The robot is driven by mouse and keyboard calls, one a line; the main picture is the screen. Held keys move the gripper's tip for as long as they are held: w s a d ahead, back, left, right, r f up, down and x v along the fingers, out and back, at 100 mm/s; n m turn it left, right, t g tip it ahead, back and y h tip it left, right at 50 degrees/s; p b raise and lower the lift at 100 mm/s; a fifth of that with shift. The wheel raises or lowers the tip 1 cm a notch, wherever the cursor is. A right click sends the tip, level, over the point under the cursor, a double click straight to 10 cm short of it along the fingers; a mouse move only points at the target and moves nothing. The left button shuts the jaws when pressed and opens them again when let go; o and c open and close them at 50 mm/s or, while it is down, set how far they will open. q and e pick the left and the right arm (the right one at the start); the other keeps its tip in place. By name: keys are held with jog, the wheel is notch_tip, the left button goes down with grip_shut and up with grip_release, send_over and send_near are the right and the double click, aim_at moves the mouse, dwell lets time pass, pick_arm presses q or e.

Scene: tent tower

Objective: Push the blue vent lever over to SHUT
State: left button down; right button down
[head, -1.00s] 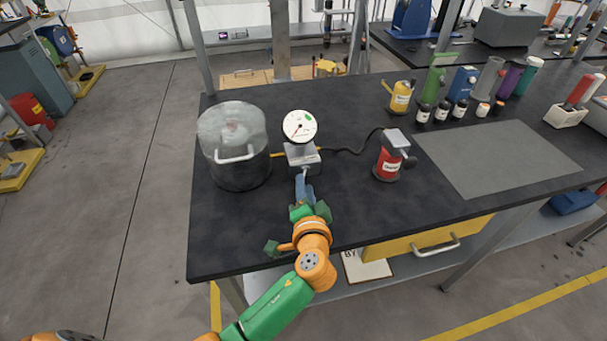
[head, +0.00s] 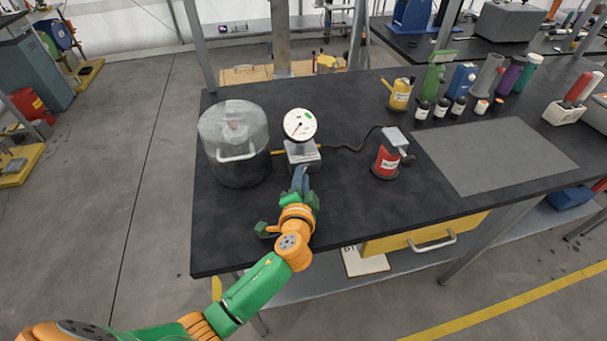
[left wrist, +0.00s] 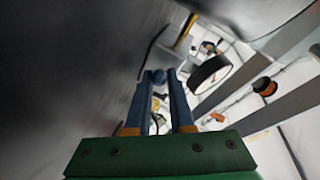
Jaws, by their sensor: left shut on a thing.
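A grey box (head: 304,157) with a white dial gauge (head: 299,125) on top stands on the black bench, just right of a clear-topped chamber (head: 233,140). My left gripper (head: 300,178) reaches in from the front, its blue fingers at the front of the box. In the left wrist view, a small round blue knob (left wrist: 159,76), seemingly the vent lever's end, lies between the tips of my left gripper (left wrist: 161,78). The fingers are shut on it. The rest of the lever and its markings are hidden or too small to read. My right gripper is not in view.
A red canister (head: 387,160) with a cable to the box stands to the right. A yellow can (head: 399,95) and several bottles stand behind it. A grey mat (head: 495,155) lies at the right. The bench front is clear around my arm.

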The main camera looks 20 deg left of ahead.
pick_arm(q)
jog(key=c, duration=1.1)
grip_release()
jog(key=v, duration=0.7)
jog(key=shift+s+b, duration=0.1)
jog(key=shift+b, duration=0.2)
